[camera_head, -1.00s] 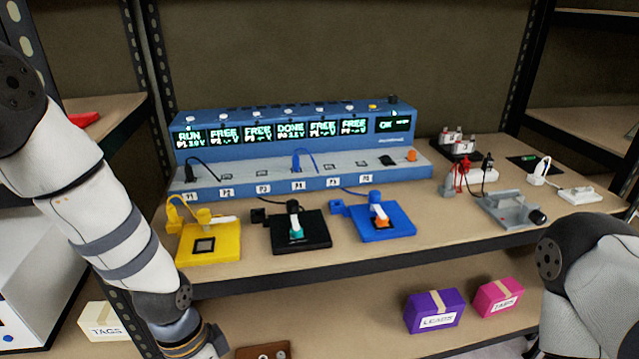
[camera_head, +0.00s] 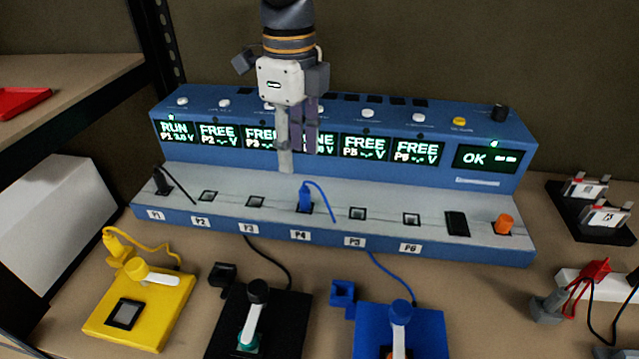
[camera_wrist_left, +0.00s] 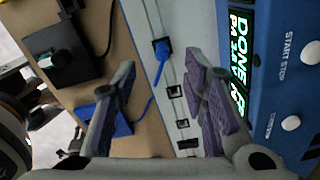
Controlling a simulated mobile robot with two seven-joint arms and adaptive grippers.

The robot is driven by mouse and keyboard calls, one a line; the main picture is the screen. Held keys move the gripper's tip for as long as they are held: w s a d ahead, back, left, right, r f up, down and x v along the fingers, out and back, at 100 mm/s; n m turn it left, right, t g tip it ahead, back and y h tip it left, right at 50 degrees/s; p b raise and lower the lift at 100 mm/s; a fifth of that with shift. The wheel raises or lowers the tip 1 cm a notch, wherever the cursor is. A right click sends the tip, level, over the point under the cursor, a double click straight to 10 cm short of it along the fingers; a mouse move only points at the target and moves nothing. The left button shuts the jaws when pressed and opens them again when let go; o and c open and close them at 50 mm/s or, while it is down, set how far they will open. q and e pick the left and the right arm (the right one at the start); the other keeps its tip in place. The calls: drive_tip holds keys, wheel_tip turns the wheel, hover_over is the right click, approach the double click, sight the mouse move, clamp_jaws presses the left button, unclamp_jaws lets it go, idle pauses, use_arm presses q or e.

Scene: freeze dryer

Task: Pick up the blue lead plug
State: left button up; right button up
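The blue lead plug (camera_head: 305,198) stands upright in the P4 socket of the blue and grey rack (camera_head: 360,240), with a thin blue lead looping off its top to the right. In the left wrist view, the blue plug (camera_wrist_left: 161,50) lies ahead, between the lines of the two fingers. My left gripper (camera_head: 297,158) hangs fingers down above the rack, in front of the screens, above and slightly left of the plug. It is open and empty; the parted fingers also show in the left wrist view (camera_wrist_left: 165,100). My right gripper is out of view.
Yellow (camera_head: 165,310), black (camera_head: 285,325) and blue (camera_head: 425,325) fixtures stand in front of the rack. A black plug (camera_head: 162,184) stands in P1 and an orange piece (camera_head: 503,224) at the rack's right end. Red and black leads (camera_head: 598,275) lie at the right.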

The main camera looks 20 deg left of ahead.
sight(304, 191)
use_arm(q)
drive_tip(key=f, duration=0.6)
drive_tip(key=d+f, duration=0.1)
drive_tip(key=f, duration=0.3)
drive_tip(key=shift+w, duration=0.2)
drive_tip(key=shift+r, duration=0.1)
clamp_jaws()
